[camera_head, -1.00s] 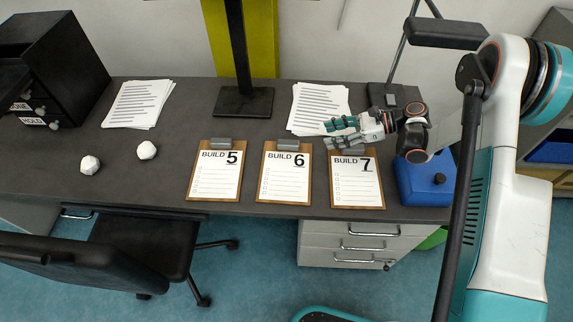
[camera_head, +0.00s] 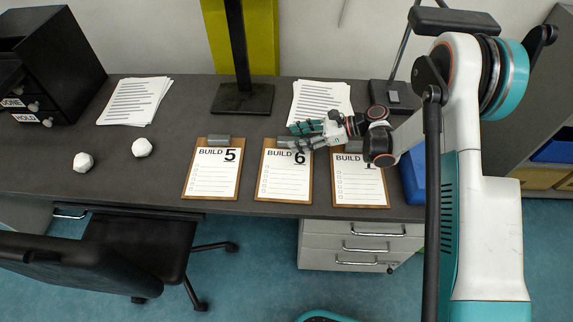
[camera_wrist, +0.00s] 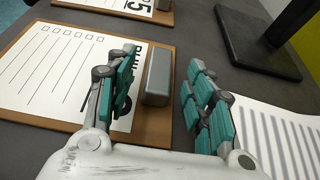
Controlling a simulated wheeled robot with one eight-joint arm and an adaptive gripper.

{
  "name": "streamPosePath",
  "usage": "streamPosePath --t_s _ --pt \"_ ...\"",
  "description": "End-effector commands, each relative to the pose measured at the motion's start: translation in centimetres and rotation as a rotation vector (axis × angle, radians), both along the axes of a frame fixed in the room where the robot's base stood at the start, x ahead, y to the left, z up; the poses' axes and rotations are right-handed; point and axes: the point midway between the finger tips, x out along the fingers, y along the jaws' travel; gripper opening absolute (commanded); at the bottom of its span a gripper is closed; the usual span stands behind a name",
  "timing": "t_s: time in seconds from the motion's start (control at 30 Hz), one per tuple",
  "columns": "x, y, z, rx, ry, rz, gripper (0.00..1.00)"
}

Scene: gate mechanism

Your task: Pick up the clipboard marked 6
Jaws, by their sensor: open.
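The clipboard marked 6 (camera_head: 284,183) lies flat on the dark desk, between the clipboard marked 5 (camera_head: 211,177) and the clipboard marked 7 (camera_head: 360,188). It has a brown board, a white sheet and a grey metal clip at its far edge. My gripper (camera_head: 300,135) is open and empty at that clip end. In the wrist view, the clip (camera_wrist: 158,77) of the clipboard marked 6 (camera_wrist: 60,75) shows between the two teal fingers of my gripper (camera_wrist: 160,88). The fingers partly hide its "BUILD" heading. Whether they touch the board cannot be told. My arm hides most of the 7.
Paper stacks (camera_head: 320,100) and (camera_head: 137,101) lie at the back of the desk. A black stand base (camera_head: 243,99) stands between them. A blue box (camera_head: 412,175) is at right, partly behind my arm. Two white crumpled balls (camera_head: 142,148) and a black drawer unit (camera_head: 55,70) are at left.

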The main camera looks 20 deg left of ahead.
Motion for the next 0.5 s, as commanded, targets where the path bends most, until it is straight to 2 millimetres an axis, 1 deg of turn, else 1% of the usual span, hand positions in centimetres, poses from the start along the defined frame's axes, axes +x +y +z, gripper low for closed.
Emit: streamPosePath --t_s 0.03,0.13,0.37,0.47,0.5 --pt "-0.2 0.7 -0.7 0.000 0.000 0.002 0.48" --pt "-0.4 1.7 -1.0 0.000 0.000 0.001 0.48" --pt "-0.4 1.9 -0.8 0.000 0.000 0.000 0.48" --pt "-0.4 1.9 -0.8 0.000 0.000 -0.001 0.28" --pt "-0.4 1.9 -0.8 0.000 0.000 -0.001 0.19"
